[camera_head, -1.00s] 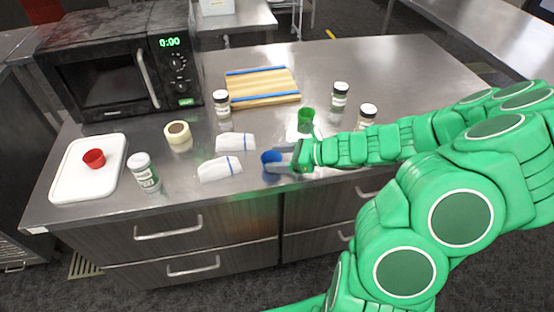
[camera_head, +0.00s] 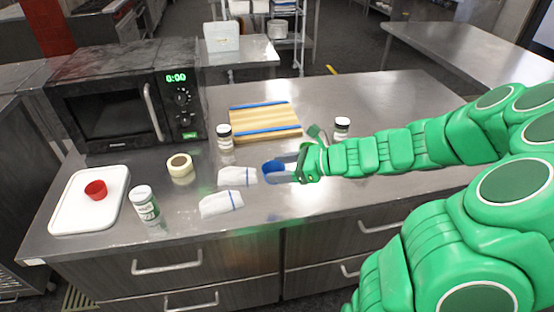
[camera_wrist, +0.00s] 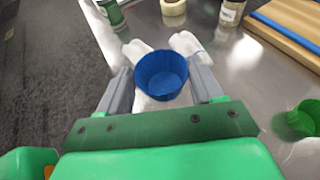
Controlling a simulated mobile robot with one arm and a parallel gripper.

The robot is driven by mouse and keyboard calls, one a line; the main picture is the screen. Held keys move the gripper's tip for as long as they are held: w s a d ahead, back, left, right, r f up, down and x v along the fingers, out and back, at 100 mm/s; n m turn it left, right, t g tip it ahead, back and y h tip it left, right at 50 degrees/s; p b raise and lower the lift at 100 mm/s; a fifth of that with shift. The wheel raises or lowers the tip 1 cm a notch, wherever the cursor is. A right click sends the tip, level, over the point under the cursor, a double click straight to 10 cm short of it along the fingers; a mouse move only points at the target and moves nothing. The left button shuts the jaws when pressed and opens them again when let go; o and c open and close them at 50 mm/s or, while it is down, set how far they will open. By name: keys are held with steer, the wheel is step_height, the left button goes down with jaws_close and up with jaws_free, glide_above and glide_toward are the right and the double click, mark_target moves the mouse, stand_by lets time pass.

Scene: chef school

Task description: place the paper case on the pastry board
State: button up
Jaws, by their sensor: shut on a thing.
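A blue paper case (camera_head: 272,166) is held between the two grey fingers of my gripper (camera_head: 281,172). In the wrist view the blue case (camera_wrist: 162,74) is upright and open side up, with a finger on each side. It appears to be above the steel counter. A wooden board with blue strips along its edges (camera_head: 264,118), likely the pastry board, lies behind and left of my gripper. A green case (camera_wrist: 303,118) stands on the counter to the right in the wrist view. A red case (camera_head: 95,190) stands on a white board (camera_head: 70,217) at the far left.
Two folded white cloths (camera_head: 237,176) lie left of my gripper. A roll of tape (camera_head: 180,168), a green-labelled jar (camera_head: 145,205) and a spice jar (camera_head: 225,137) stand on the counter. Another jar (camera_head: 342,129) is behind my arm. A microwave (camera_head: 125,105) fills the back left.

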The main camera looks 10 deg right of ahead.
steer(key=w+d+r+m+t+h, duration=0.1)
steer(key=w+d+r+m+t, duration=0.15)
steer(key=w, duration=0.95)
steer(key=w+d+r+m+t+h, duration=0.1)
steer(key=w+r, duration=0.2)
steer(key=w, duration=0.9)
glide_above(269, 123)
steer(key=s, duration=0.1)
steer(key=shift+h, duration=0.3)
step_height(269, 123, down, 9)
steer(key=shift+s+a+r, duration=0.1)
steer(key=shift+s+r, duration=0.05)
steer(key=shift+w+f, duration=0.55)
steer(key=shift+f, duration=1.65)
